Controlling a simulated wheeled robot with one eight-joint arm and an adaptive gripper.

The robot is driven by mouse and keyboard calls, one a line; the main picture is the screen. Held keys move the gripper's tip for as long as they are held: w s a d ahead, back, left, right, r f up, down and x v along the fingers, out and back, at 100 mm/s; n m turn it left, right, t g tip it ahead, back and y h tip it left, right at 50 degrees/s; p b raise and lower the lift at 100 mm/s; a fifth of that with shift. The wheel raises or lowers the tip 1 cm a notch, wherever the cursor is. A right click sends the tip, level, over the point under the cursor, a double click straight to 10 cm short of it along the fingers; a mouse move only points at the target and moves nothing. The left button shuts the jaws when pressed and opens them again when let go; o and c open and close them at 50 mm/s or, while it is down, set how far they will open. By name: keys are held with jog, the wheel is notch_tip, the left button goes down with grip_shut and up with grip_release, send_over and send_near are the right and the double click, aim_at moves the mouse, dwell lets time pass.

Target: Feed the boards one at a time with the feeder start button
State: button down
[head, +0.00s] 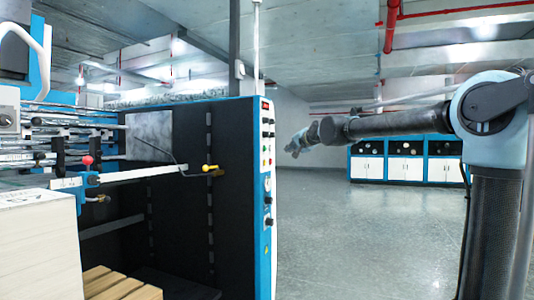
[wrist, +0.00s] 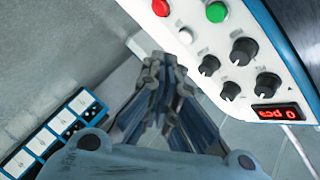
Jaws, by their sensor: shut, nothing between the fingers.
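The machine's control panel (head: 267,190) is a narrow white strip with a blue edge on the end of the dark machine. In the wrist view it carries a green button (wrist: 216,12), a red button (wrist: 161,7), a white button (wrist: 185,36) and several black knobs (wrist: 243,51). No label marks which is the start button. My gripper (head: 299,142) is just right of the panel in the head view, pointing toward it. In the wrist view my gripper (wrist: 160,65) is shut and empty, its tips apart from the green button. A white stack (head: 40,245), probably the boards, stands at lower left.
A small red-lit display (wrist: 276,113) on the panel appears upside down and seems to read 0. A yellow-tipped lever (head: 210,168) sticks out on the machine's side. White-and-blue cabinets (head: 405,165) stand at the back. The grey floor (head: 340,240) right of the machine is clear.

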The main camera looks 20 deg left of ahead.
aim_at(265, 149)
jog(key=a, duration=0.7)
jog(key=shift+w+a, duration=0.15)
jog(key=shift+w, duration=0.15)
jog(key=shift+a, duration=0.15)
dwell(1.2)
jog(key=shift+s+a, duration=0.1)
jog(key=shift+a, duration=0.25)
jog(key=shift+a, duration=0.4)
dwell(0.7)
dwell(0.4)
jog(key=shift+d, duration=0.85)
